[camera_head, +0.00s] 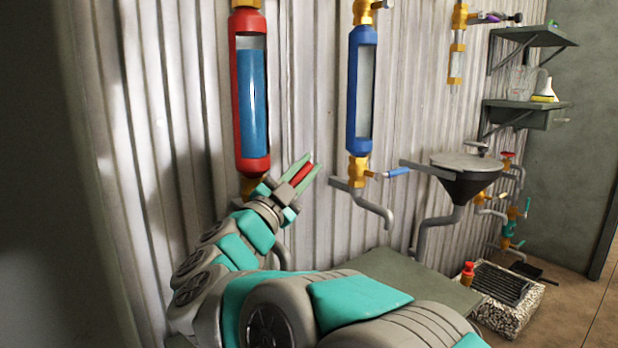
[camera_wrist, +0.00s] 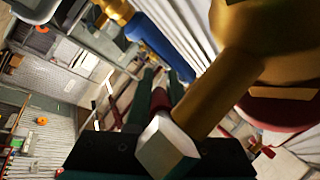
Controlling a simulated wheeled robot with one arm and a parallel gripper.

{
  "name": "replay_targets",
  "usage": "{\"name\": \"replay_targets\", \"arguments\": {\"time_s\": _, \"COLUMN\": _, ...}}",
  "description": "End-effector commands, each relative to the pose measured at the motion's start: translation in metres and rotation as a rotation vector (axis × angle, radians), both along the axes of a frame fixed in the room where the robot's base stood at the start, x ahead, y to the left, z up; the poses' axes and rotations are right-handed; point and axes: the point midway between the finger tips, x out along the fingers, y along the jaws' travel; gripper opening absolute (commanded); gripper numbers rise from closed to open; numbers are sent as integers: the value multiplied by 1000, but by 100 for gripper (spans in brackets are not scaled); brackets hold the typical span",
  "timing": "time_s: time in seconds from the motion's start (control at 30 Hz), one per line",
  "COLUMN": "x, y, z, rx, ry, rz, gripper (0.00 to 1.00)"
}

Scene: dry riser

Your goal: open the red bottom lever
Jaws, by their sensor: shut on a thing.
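The red lever (camera_head: 300,175) is at the bottom of the red-framed cylinder (camera_head: 237,120), which has a blue filling showing in its window. My gripper (camera_head: 305,168) reaches it from the lower left, and its two green fingers are shut on the red lever, one on each side. The lever points out to the right, tilted slightly up in the head view. In the wrist view the red lever (camera_wrist: 159,98) lies between the dark fingers, beside a brass valve body (camera_wrist: 225,85). My wrist hides most of the bottom valve in the head view.
A blue-framed cylinder (camera_head: 353,90) with a blue-handled valve hangs to the right on the corrugated wall. A dark funnel (camera_head: 463,186) stands further right. Two shelves (camera_head: 525,112) are at the back right. A planter-like box with a grate (camera_head: 500,285) sits on the floor.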

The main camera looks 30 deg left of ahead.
Motion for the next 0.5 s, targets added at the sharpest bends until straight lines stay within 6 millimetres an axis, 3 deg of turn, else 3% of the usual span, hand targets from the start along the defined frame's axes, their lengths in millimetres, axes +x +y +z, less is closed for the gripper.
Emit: {"name": "replay_targets", "arguments": {"time_s": 0.5, "x": -2, "y": 1, "z": 3, "rx": -24, "ry": -43, "rz": -1, "gripper": 0}}
